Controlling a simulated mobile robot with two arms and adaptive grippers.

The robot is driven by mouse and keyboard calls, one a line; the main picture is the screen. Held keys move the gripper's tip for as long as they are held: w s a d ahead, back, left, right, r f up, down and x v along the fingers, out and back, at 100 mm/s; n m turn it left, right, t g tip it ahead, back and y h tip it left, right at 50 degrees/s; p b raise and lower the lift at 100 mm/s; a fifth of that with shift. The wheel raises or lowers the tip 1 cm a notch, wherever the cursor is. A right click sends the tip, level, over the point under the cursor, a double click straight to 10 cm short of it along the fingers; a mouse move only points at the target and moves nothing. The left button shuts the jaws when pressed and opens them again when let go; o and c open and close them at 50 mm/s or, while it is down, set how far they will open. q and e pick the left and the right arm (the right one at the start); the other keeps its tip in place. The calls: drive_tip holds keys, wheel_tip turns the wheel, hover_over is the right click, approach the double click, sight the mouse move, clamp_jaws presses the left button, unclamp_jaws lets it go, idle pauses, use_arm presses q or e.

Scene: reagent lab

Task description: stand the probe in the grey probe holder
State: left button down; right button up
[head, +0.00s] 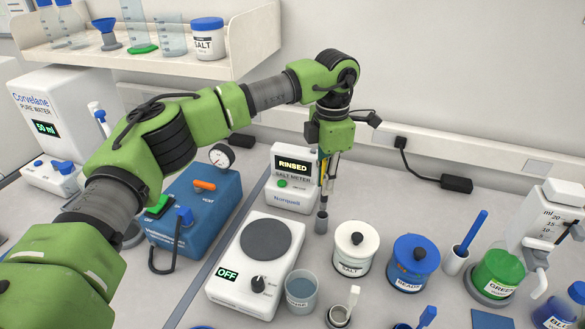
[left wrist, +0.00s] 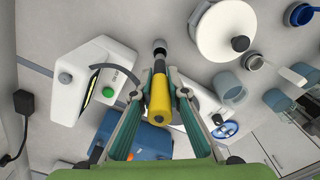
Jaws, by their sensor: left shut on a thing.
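My left gripper (head: 325,185) points down beside the salt meter (head: 292,180), which reads RINSED. It is shut on the probe, whose yellow body (left wrist: 160,100) shows between the two fingers in the left wrist view. In the head view the probe (head: 323,168) is upright and mostly hidden by the fingers. The grey probe holder (head: 321,223) is a small cylinder on the bench directly below it; it also shows past the probe's far end in the left wrist view (left wrist: 159,46). I cannot tell whether the probe's tip is inside the holder or just above it. My right gripper is out of view.
A hot plate (head: 252,265) reading OFF stands left of the holder. A white salt jar (head: 355,249), a blue-lidded jar (head: 414,262) and a rinse beaker (head: 300,292) stand close in front. A blue device (head: 193,210) with a gauge stands further left.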

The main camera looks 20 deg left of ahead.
sight(324, 200)
use_arm(q)
drive_tip(key=shift+f+b, duration=1.15)
drive_tip(key=shift+f, duration=0.95)
drive_tip(key=shift+f+b, duration=1.05)
drive_tip(key=shift+f, duration=0.65)
drive_tip(key=c, duration=1.9)
unclamp_jaws()
